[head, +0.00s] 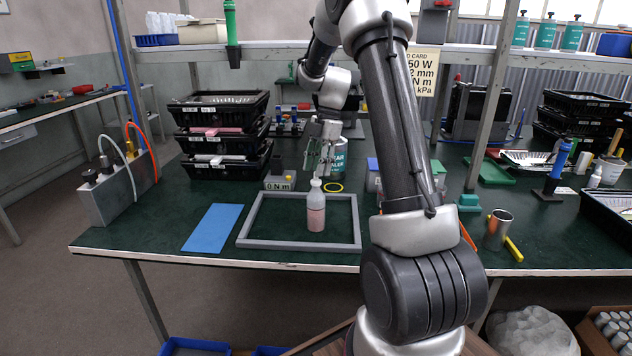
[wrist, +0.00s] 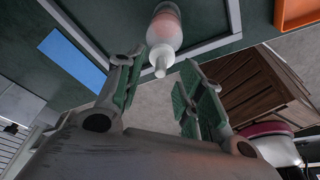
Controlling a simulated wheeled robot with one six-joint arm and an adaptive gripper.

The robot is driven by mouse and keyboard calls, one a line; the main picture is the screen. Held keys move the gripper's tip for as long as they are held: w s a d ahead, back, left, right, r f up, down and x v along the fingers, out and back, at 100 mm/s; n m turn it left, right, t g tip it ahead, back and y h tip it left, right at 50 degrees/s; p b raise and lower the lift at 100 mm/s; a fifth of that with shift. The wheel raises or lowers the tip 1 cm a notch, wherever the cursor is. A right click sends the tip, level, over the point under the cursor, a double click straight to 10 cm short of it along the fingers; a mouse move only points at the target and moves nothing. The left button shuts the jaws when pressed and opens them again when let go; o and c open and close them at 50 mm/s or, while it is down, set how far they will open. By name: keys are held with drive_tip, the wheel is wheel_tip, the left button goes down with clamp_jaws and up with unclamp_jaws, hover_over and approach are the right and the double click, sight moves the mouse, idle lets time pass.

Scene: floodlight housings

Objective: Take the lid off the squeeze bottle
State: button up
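The squeeze bottle (head: 316,212) is translucent white with pink contents in its lower part. It stands upright inside a grey rectangular frame (head: 253,243) on the dark green bench. Its white lid with a narrow nozzle (head: 316,186) is on top. My gripper (head: 320,168) is above the lid, pointing down, with fingers apart and nothing held. In the wrist view, the bottle (wrist: 167,28) and lid (wrist: 161,58) show between and just beyond the green-padded fingertips (wrist: 161,72). I see no contact with the lid, though the exact gap is hard to tell.
A blue mat (head: 212,228) lies left of the frame. Stacked black trays (head: 220,130), a 0 N m block (head: 279,183), a yellow ring (head: 333,187) and a sealer can (head: 340,160) stand behind. A metal cup (head: 498,226) is at right.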

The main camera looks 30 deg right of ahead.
sight(316, 178)
drive_tip(key=shift+x, duration=1.25)
drive_tip(key=c, duration=0.6)
drive_tip(key=shift+c, duration=0.6)
